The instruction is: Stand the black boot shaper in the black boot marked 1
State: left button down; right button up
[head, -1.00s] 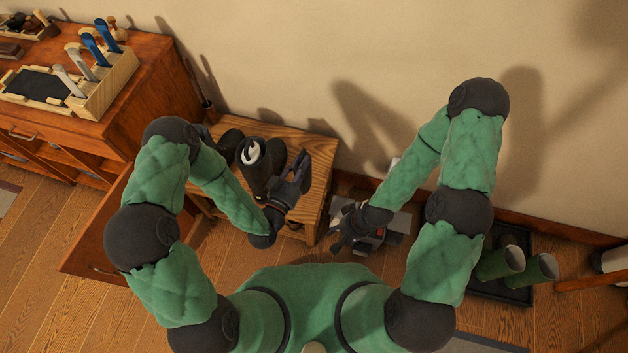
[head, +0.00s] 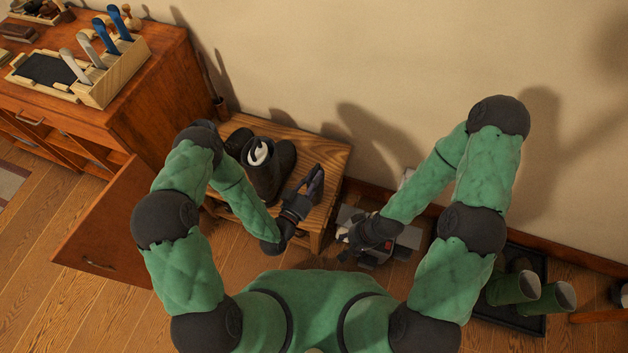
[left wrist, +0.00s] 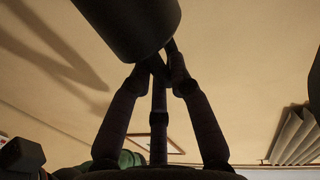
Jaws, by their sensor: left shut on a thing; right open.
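Two black boots stand on the wooden bench in the head view. My left gripper (head: 314,182) is just right of the front boot, above the bench. In the left wrist view its fingers (left wrist: 160,68) are shut on a smooth dark rounded thing (left wrist: 128,22), which looks like the black boot shaper; most of it is cut off. My right gripper (head: 346,236) is open, low beside the bench.
The bench (head: 325,156) stands against the wall, its right end bare. A grey object (head: 408,238) lies under my right forearm. Green boots (head: 515,288) stand on a dark tray at right. A wooden cabinet (head: 165,80) with an open door (head: 105,230) is at left.

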pick_arm(q)
jog(key=shift+f, duration=0.15)
jog(key=c, duration=1.2)
grip_release()
jog(key=shift+o, duration=0.2)
